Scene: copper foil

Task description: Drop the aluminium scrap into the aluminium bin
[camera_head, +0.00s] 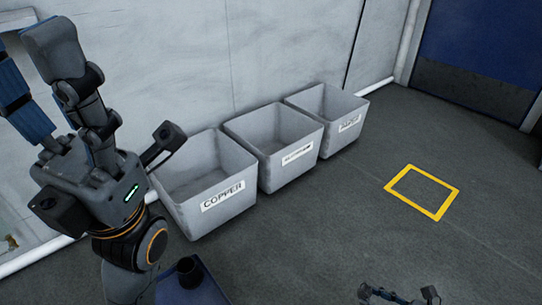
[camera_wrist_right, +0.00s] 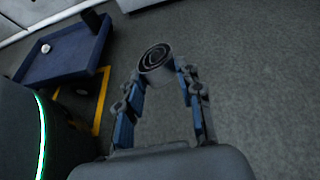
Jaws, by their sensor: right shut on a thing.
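My right gripper (camera_wrist_right: 162,78) is shut on the aluminium scrap (camera_wrist_right: 154,57), a grey rolled coil held at the fingertips above the floor. In the head view my right gripper (camera_head: 400,294) shows only in part at the bottom edge, and I cannot make out the scrap there. Three grey bins stand along the wall. The near one is the copper bin (camera_head: 178,209). The middle bin (camera_head: 272,177) has a longer label, too blurred to read surely; it may be the aluminium bin. My left gripper (camera_head: 28,60) is raised at upper left, fingers apart and empty.
The far bin (camera_head: 338,141) has an unreadable label. A blue tray (camera_head: 205,292) with a dark cup (camera_head: 189,271) is at the bottom; the tray also shows in the wrist view (camera_wrist_right: 65,64). A yellow floor square (camera_head: 449,201) lies right of the bins, amid clear floor.

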